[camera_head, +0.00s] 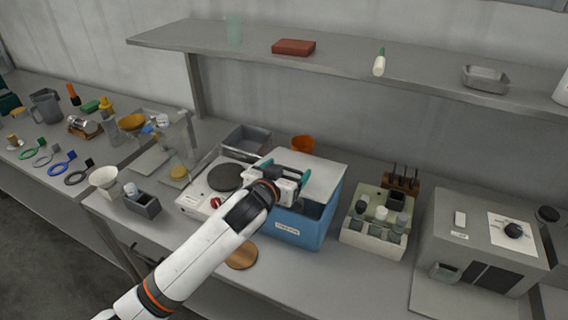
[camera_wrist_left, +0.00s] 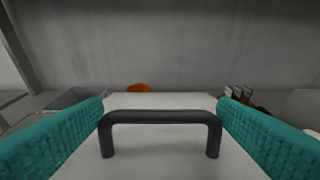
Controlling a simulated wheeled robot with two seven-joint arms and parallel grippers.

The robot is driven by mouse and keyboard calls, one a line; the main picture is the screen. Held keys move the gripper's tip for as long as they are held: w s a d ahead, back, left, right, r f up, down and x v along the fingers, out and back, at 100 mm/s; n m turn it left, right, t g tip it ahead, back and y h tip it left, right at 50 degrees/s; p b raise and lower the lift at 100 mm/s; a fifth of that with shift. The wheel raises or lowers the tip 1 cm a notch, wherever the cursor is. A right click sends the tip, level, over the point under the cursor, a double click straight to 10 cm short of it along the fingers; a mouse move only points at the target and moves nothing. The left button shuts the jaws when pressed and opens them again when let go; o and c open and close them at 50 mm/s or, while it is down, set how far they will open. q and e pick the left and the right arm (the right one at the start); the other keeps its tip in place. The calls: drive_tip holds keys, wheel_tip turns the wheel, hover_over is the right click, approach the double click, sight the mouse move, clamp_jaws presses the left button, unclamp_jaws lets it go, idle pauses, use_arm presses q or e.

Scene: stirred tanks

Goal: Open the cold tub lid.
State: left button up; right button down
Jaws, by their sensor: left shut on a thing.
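The cold tub (camera_head: 290,230) is a blue box with a white label on its front, standing on the bench. Its pale lid (camera_head: 325,175) is on top, and a dark gap shows between the lid and the tub's front right rim. My left gripper (camera_head: 287,171) is over the lid with its teal pads shut on the black lid handle (camera_wrist_left: 160,117). In the left wrist view the handle spans between the two pads, above the pale lid. My arm hides part of the tub's left side. My right gripper is not in view.
A hot plate (camera_head: 210,202) stands left of the tub and a vial rack (camera_head: 372,240) right of it. An orange bowl (camera_head: 303,144) and a grey tray (camera_head: 246,152) are behind. A shelf (camera_head: 350,66) runs above. A wooden disc (camera_head: 242,258) lies in front.

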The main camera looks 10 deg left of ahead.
use_arm(q)
drive_tip(key=r+p, duration=0.1)
drive_tip(key=w+r, duration=0.1)
drive_tip(key=r, duration=0.1)
drive_tip(key=w+r+p, duration=0.1)
drive_tip(key=shift+w+d+r+p, duration=0.2)
drive_tip(key=shift+d+r+p, duration=0.15)
drive_tip(key=shift+d, duration=0.05)
drive_tip(key=shift+w+d+r+p, duration=0.25)
drive_tip(key=shift+w+r+p, duration=0.3)
drive_tip(key=shift+w+r, duration=0.3)
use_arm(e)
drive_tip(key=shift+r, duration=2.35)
use_arm(q)
drive_tip(key=o, duration=1.3)
drive_tip(key=shift+f, duration=0.2)
drive_tip(key=b+v, duration=0.2)
drive_tip(key=v, duration=1)
drive_tip(key=shift+b, duration=0.3)
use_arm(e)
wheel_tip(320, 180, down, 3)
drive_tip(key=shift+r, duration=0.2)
use_arm(q)
drive_tip(key=shift+f, duration=0.1)
